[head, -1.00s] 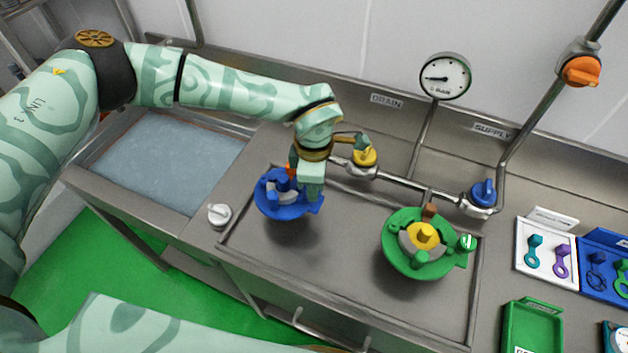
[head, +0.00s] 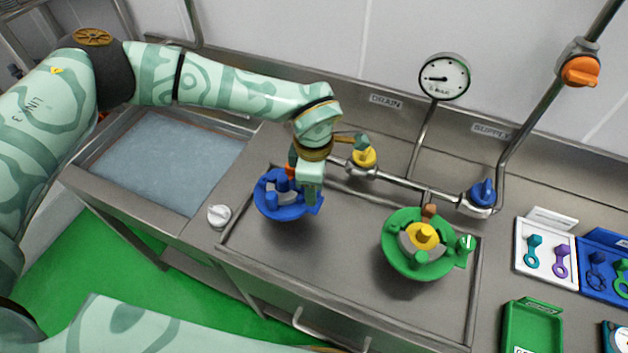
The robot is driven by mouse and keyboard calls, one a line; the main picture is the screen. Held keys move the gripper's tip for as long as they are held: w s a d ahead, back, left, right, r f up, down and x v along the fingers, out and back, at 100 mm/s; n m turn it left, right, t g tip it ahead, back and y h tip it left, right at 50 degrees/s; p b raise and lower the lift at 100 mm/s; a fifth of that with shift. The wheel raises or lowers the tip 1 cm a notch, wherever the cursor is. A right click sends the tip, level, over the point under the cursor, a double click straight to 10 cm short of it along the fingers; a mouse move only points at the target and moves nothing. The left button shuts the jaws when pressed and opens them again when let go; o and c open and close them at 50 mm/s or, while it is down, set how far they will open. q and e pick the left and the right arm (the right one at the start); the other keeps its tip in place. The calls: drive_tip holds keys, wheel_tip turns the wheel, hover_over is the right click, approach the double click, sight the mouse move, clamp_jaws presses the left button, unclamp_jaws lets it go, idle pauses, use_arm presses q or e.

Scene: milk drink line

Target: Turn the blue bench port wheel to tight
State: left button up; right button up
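The blue bench port wheel (head: 277,207) sits at the left of the recessed steel bench top, with raised blue lugs and a grey centre. My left gripper (head: 309,194) points down over its right side, and its fingers hide that part of the wheel. The fingers overlap the wheel's right edge in the picture. I cannot tell whether they touch it or how far they are apart. A small orange part shows behind the wheel, beside the gripper. My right gripper is not in view.
A green port wheel (head: 405,265) with a yellow centre stands to the right. Behind run a pipe with a yellow valve (head: 364,157) and a blue valve (head: 483,193), and a gauge (head: 443,77). A sink (head: 165,160) lies left. A green tray (head: 532,325) lies right.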

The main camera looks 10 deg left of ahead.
use_arm(q)
wheel_tip(320, 180, up, 16)
drive_tip(key=shift+p, duration=0.35)
idle(0.4)
